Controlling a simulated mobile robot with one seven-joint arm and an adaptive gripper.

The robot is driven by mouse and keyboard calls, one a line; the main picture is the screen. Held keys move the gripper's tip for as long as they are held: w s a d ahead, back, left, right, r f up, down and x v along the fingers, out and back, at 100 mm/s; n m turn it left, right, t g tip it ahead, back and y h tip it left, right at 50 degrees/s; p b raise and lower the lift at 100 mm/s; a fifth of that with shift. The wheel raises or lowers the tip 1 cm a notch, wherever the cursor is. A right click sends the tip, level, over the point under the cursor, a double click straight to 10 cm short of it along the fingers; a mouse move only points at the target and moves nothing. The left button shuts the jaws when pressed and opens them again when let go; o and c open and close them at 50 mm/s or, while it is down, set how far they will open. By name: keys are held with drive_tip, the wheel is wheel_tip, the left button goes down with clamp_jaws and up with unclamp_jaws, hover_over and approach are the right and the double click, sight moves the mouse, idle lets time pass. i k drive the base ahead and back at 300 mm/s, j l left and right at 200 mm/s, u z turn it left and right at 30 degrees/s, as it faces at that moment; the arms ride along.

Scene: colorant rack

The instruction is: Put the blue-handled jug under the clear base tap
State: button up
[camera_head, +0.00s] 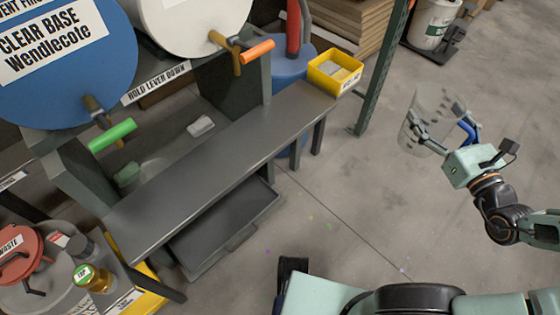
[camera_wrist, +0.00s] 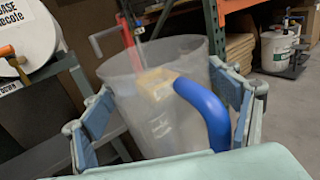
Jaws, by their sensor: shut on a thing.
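The jug (camera_head: 433,104) is translucent, with a blue handle (camera_head: 467,131). My gripper (camera_head: 443,132) is shut on the jug and holds it upright or slightly tilted above open floor at the right. The jug (camera_wrist: 135,85) fills the middle of the wrist view, between my fingers, its blue handle (camera_wrist: 208,108) towards me. It looks empty. The clear base drum (camera_head: 75,90) is blue with a white label, at the upper left. Its tap (camera_head: 95,110) has a green lever (camera_head: 112,135) and sits above the grey bench. The jug is far right of this tap.
A white drum (camera_head: 180,20) has a tap with an orange lever (camera_head: 257,50). The grey bench (camera_head: 215,165) runs below both drums. A yellow box (camera_head: 335,72) sits at its far end. A green post (camera_head: 380,75) stands between bench and jug. Floor around the jug is clear.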

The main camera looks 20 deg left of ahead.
sight(163, 200)
drive_tip(key=k+j+z, duration=0.1)
drive_tip(key=z, duration=0.3)
drive_tip(key=k+z, duration=0.85)
drive_tip(key=z, duration=0.15)
drive_tip(key=k+j, duration=0.1)
drive_tip(key=k, duration=0.25)
drive_tip(key=u, duration=0.45)
drive_tip(key=j+u, duration=0.1)
drive_tip(key=u, duration=0.8)
drive_tip(key=j+u, duration=0.1)
drive_tip(key=u, duration=0.35)
drive_tip(key=j+u, duration=0.1)
drive_tip(key=u, duration=0.8)
drive_tip(key=j+u, duration=0.1)
drive_tip(key=u, duration=0.35)
drive_tip(key=i+j+u, duration=0.1)
drive_tip(key=i, duration=0.4)
